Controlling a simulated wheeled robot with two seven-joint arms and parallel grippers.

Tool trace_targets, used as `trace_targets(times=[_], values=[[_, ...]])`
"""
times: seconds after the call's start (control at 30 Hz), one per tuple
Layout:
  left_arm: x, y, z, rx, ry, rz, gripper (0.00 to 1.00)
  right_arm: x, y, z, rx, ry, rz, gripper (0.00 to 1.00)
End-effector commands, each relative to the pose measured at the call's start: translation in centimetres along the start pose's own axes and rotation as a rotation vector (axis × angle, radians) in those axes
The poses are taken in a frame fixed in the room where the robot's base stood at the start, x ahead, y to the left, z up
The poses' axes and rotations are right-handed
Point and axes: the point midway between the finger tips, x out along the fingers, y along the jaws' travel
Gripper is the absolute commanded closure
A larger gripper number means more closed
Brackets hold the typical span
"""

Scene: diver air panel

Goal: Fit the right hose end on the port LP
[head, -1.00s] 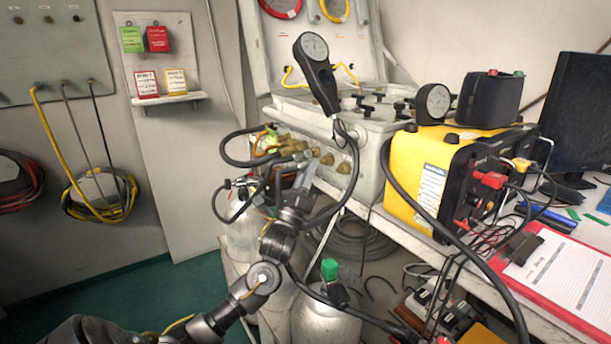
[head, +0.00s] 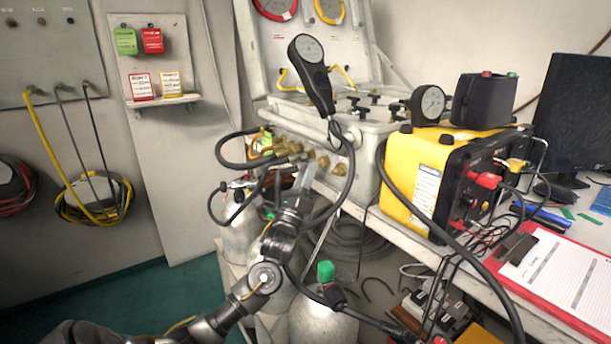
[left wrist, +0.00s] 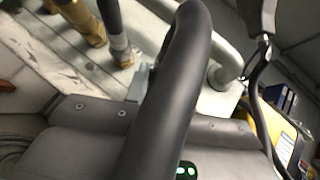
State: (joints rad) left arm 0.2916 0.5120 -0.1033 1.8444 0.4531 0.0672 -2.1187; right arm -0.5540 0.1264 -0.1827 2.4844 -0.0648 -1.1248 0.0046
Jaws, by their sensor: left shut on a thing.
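The white air panel box (head: 372,133) stands on the bench with a row of brass ports (head: 323,162) low on its front. Black hoses (head: 232,164) loop from fittings at the left of the row. My left gripper (head: 301,182) is just below and in front of the ports. It is shut on a black hose (left wrist: 165,90), which fills the middle of the left wrist view. Brass fittings (left wrist: 82,20) show there at top left, apart from this hose. The hose's end and the label LP cannot be made out. My right gripper is not in view.
A handheld gauge (head: 310,62) stands above the box, with a black hose hanging below it. A yellow unit (head: 424,187) and a red clipboard (head: 522,254) are to the right. Grey cylinders (head: 318,322) stand below. Floor at the left is clear.

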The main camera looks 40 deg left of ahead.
Motion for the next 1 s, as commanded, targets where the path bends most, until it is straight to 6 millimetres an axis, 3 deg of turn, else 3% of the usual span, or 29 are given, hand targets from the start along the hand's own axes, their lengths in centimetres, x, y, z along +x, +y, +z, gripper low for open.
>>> trace_targets(times=[1.0], values=[[1.1, -0.1, -1.3, -0.001, 0.001, -0.001, 1.00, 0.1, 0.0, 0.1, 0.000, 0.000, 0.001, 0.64]])
